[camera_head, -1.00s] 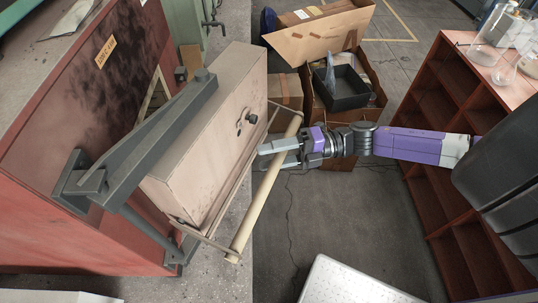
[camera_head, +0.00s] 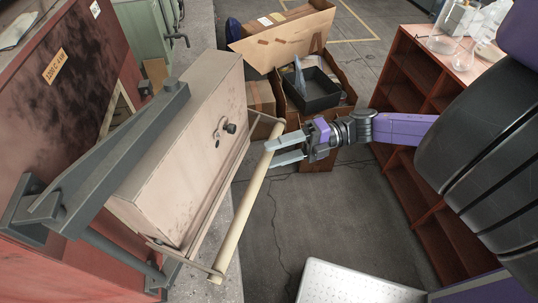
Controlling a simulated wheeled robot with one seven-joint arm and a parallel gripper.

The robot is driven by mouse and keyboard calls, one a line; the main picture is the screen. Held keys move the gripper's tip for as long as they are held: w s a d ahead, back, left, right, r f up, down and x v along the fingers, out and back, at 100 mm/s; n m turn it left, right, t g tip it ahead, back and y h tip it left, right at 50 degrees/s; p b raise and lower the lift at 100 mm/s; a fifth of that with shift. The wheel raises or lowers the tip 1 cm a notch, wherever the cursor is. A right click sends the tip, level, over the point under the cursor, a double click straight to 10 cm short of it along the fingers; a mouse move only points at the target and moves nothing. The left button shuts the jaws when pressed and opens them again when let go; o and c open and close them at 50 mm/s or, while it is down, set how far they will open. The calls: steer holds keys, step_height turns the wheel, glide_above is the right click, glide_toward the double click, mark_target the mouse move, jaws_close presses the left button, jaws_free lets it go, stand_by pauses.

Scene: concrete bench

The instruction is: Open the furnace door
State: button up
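The furnace (camera_head: 45,100) is a red box at the left with a yellow label. Its pale, thick furnace door (camera_head: 180,150) hangs on dark grey hinge arms (camera_head: 110,155) and stands swung out from the red front, with a gap visible behind it. A long cream bar handle (camera_head: 245,205) runs along the door's outer face. My gripper (camera_head: 271,153) comes from the right at the handle's upper part. Its two fingers are spread apart, with the tips at the bar. I cannot tell whether they touch it.
A red shelf (camera_head: 405,75) with glassware on top stands at the right. A white perforated surface (camera_head: 350,283) is at the bottom. Dark floor between is clear.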

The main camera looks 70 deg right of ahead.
steer(key=shift+d, duration=0.15)
steer(key=w+d+b+v, duration=0.1)
steer(key=b+v, duration=0.1)
steer(key=v, duration=0.6)
steer(key=shift+d+r, duration=0.2)
steer(key=shift+d, duration=0.2)
stand_by(0.5)
steer(key=shift+s, duration=0.15)
